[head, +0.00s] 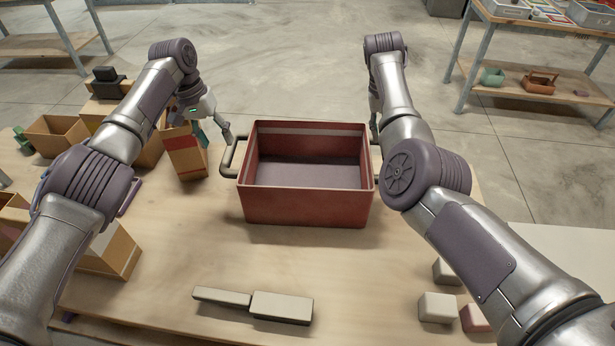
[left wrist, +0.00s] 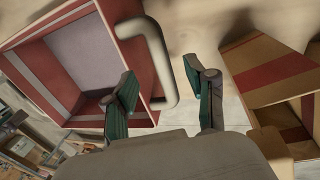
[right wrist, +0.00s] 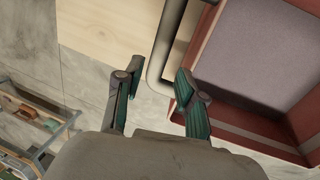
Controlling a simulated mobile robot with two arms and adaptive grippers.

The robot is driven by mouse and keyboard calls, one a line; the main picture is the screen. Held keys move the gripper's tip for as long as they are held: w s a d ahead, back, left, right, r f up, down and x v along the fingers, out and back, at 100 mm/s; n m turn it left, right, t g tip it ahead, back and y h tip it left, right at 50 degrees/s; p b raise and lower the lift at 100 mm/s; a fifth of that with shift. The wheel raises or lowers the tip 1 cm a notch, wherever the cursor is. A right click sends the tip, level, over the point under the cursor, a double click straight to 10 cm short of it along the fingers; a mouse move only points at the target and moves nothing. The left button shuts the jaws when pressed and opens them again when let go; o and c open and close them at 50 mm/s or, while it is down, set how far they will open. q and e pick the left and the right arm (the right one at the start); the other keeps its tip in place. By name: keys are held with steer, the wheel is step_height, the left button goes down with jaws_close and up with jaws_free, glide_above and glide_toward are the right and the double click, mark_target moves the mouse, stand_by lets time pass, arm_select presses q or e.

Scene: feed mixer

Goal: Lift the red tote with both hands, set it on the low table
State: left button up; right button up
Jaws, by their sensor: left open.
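The red tote (head: 305,207) stands upright and empty on the wooden workbench (head: 220,245); it has a grey handle on each side. My left gripper (head: 213,133) is at the tote's left handle (head: 228,160). In the left wrist view the fingers (left wrist: 163,85) are open, with the handle (left wrist: 158,55) showing between them. My right gripper is hidden behind its own arm in the head view. In the right wrist view its fingers (right wrist: 155,88) are apart, with the right handle (right wrist: 164,45) showing between them. Whether either handle is touched, I cannot tell.
Cardboard boxes (head: 185,155) stand close left of the tote. Grey blocks (head: 282,307) lie in front, with small pale blocks (head: 438,307) at the right. A pale surface (head: 570,245) lies beyond the bench on the right. A shelved table (head: 540,85) stands at the back right.

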mark_target(225, 156)
arm_select(q)
steer(key=f, duration=0.2)
steer(key=d+f, duration=0.1)
steer(key=f, duration=0.4)
steer(key=shift+s+d+f, duration=0.1)
steer(key=shift+d+f, duration=0.2)
steer(key=shift+f, duration=0.05)
arm_select(e)
steer(key=f, duration=0.2)
steer(key=d+f, duration=0.1)
steer(key=f, duration=0.4)
steer(key=shift+s+d+f, duration=0.1)
steer(key=shift+d+f, duration=0.2)
arm_select(q)
steer(key=c, duration=0.7)
arm_select(e)
steer(key=c, duration=0.7)
arm_select(q)
jaws_close()
arm_select(e)
jaws_close()
